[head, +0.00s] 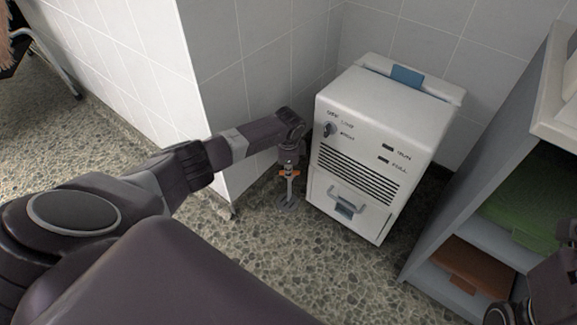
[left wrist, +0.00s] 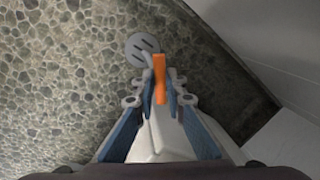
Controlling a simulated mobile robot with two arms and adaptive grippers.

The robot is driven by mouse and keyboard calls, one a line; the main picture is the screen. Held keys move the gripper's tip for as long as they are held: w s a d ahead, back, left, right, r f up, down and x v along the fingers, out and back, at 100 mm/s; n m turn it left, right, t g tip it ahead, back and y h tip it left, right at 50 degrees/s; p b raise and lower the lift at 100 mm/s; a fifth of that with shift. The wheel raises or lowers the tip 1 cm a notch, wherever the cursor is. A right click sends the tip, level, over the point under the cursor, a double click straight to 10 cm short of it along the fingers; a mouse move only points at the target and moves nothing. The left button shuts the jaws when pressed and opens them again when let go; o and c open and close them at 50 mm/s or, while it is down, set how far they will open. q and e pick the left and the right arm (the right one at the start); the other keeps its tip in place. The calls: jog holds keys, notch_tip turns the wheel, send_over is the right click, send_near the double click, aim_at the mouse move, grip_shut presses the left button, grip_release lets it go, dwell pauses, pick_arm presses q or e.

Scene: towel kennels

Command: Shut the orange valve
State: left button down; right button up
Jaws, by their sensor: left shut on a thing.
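The orange valve (head: 289,173) is a small orange handle on a thin grey standpipe close to the floor, between the tiled wall's end and a white machine. In the left wrist view its orange handle (left wrist: 159,78) lies between my fingertips, pointing nearly straight up the picture. My left gripper (head: 290,167) reaches down over it; in the wrist view the gripper (left wrist: 158,95) is shut on the handle, with a fingertip close on each side. The fingers and wrist hide part of the valve body. Of my right arm, only dark links show at the lower right edge; its gripper is not seen.
The white machine (head: 375,120) with a knob, vents and drawer handle stands just right of my left gripper. A tiled wall (head: 250,80) is behind it. A grey shelf (head: 480,150) holds green and brown folded towels.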

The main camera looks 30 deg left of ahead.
pick_arm(q)
jog(key=shift+m+p, duration=0.3)
jog(key=shift+m, duration=0.8)
jog(key=c, duration=2)
grip_release()
jog(key=shift+o, duration=0.2)
notch_tip(320, 180, up, 12)
jog(key=s, duration=0.2)
jog(key=shift+d+f, duration=0.15)
jog(key=shift+d, duration=0.25)
jog(key=shift+s, duration=0.1)
